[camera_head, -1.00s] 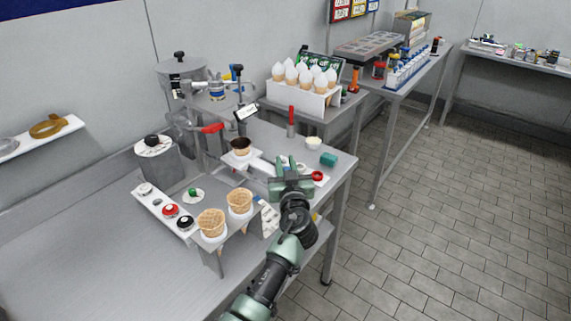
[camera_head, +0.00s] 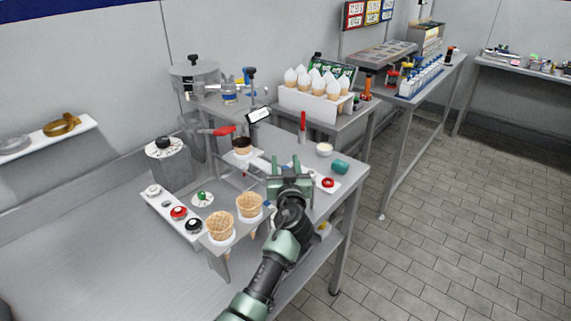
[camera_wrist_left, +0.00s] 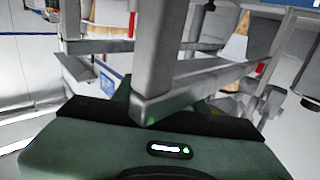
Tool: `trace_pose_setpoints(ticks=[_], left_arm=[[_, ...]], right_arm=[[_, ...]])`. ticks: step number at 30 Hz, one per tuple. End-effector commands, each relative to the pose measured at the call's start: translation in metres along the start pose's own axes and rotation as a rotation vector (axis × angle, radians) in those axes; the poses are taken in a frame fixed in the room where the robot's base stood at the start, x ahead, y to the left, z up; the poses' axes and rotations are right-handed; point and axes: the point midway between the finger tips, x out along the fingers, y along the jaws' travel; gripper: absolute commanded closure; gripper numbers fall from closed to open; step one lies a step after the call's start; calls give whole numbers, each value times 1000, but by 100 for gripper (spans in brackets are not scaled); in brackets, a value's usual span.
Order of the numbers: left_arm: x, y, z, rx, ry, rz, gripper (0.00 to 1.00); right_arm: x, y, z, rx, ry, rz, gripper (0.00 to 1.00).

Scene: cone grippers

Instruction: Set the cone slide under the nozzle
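The cone slide (camera_head: 232,156) is a pale plate below the dispenser at the back of the steel table. A chocolate-rimmed cone (camera_head: 242,146) stands upright in it, and a pale bar runs from it toward my left gripper. The nozzle is not clearly visible; a red lever (camera_head: 222,131) shows by the dispenser above the slide. My left gripper (camera_head: 289,162) has its fingers apart, right of the slide and near the bar's end. Contact cannot be told. In the left wrist view, a grey metal post and crossbar (camera_wrist_left: 160,90) stand close before the palm. My right gripper is not in view.
Two waffle cones (camera_head: 249,205) stand in a front rack, beside a white strip (camera_head: 175,214) with red and black knobs. The front left tabletop is clear.

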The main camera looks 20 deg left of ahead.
Motion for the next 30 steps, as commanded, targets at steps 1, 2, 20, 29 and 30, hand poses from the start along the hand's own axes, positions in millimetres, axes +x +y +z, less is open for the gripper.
trace_pose_setpoints(ticks=[1, 2, 20, 29, 30], left_arm=[[0, 0, 0, 0, 0, 0, 58], [0, 0, 0, 0, 0, 0, 58], [-72, 1, 2, -1, -2, 1, 58], [-78, 0, 0, 0, -1, 0, 58], [-78, 0, 0, 0, -1, 0, 58]], right_arm=[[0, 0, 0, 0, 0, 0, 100], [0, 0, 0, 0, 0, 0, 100], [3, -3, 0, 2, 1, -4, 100], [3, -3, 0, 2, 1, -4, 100], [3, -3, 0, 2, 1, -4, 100]])
